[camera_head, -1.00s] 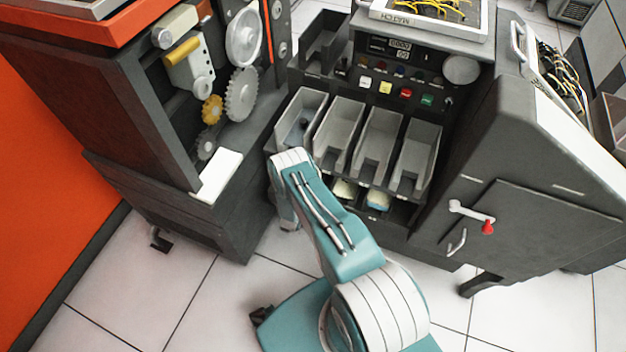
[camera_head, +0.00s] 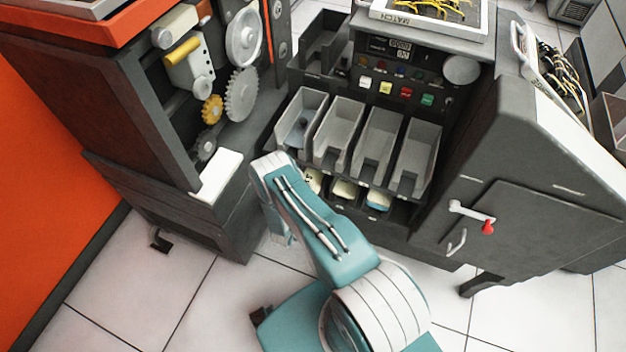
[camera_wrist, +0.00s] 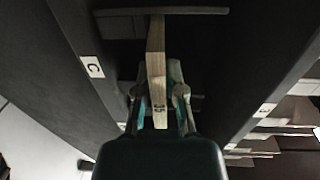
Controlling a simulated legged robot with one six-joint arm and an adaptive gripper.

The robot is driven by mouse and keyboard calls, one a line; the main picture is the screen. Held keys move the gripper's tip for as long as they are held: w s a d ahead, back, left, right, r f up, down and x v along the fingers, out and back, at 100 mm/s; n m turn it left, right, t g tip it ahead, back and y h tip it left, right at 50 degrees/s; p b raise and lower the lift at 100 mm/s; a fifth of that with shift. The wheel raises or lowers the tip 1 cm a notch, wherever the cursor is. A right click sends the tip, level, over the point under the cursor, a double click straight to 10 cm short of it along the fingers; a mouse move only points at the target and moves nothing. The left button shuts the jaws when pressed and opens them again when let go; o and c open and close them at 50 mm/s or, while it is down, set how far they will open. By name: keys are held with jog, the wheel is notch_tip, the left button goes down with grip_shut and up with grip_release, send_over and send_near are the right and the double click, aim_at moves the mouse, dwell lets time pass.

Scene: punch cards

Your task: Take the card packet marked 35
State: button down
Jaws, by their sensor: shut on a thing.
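In the wrist view my gripper (camera_wrist: 157,92) is shut on a pale, narrow card packet (camera_wrist: 156,60), with one finger on each side. Dark digits that look like 35 show on its near end. The packet's far end lies close to a dark ledge. In the head view my gripper and the held packet are hidden behind my arm. Other packets sit in the low cubbies under the grey bins: a left one (camera_head: 313,181), a middle cream one (camera_head: 345,190) and a right one with a blue band (camera_head: 379,200).
A dark wall with a label C (camera_wrist: 92,67) stands left of the packet, and another labelled divider (camera_wrist: 264,110) stands right. Grey bins (camera_head: 378,140) are above the cubbies. A machine with a red-tipped handle (camera_head: 487,227) stands right, a geared cabinet left. Tiled floor is open in front.

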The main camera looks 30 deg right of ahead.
jog(key=f+v, duration=0.2)
jog(key=v, duration=1.6)
jog(key=shift+s+r, duration=0.1)
